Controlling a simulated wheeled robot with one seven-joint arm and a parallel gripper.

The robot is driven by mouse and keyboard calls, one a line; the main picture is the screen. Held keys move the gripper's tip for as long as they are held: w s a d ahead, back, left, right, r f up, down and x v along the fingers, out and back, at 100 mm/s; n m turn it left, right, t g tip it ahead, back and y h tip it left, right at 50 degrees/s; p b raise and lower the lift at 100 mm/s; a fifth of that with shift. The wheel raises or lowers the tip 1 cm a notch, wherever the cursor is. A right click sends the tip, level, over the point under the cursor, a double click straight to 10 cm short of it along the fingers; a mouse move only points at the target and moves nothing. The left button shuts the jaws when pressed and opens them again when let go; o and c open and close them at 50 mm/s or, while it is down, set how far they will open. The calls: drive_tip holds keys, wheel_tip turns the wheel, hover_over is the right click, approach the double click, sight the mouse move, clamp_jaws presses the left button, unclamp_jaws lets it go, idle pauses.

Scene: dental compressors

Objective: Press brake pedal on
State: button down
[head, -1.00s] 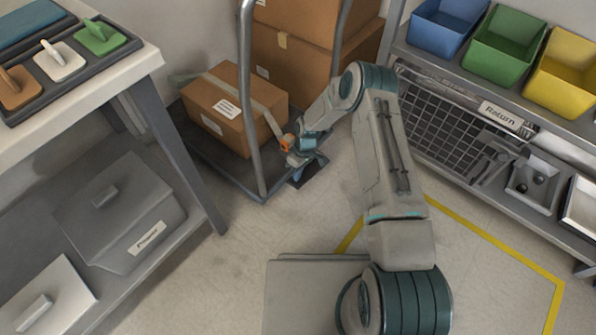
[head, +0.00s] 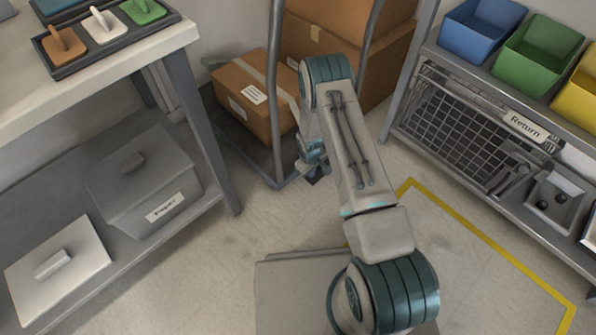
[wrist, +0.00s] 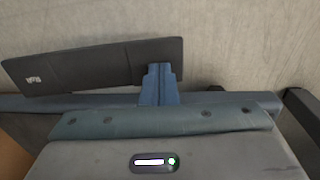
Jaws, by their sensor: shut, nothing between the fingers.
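The brake pedal is a flat black plate (wrist: 75,72) with a small white label at its left end. In the wrist view it lies slightly slanted at the lower edge of the cart (head: 266,168). In the head view only a dark bit of the pedal (head: 318,178) shows beside my arm. My gripper (wrist: 159,78) has its blue fingers shut and empty, overlapping the right part of the pedal. I cannot tell whether the fingertips touch it. In the head view my gripper (head: 313,156) is low at the cart's near corner, partly hidden by my arm.
The cart carries a taped cardboard box (head: 250,98), with larger boxes (head: 345,35) behind. A workbench (head: 100,75) with grey bins stands left. A shelf (head: 480,80) with coloured bins and a wire basket stands right. Yellow tape (head: 480,235) marks open floor.

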drive_tip(key=shift+d+f, duration=0.15)
drive_tip(key=shift+f, duration=0.3)
drive_tip(key=shift+s+a+f+b, duration=0.1)
drive_tip(key=shift+a+f+b, duration=0.1)
drive_tip(key=shift+b, duration=0.15)
drive_tip(key=shift+a+f, duration=0.1)
drive_tip(key=shift+a, duration=0.15)
wheel_tip(320, 180, up, 14)
drive_tip(key=s+a+p, duration=0.2)
drive_tip(key=p, duration=0.4)
drive_tip(key=shift+s+a+p, duration=0.15)
drive_tip(key=shift+s+p, duration=0.05)
drive_tip(key=shift+p, duration=0.15)
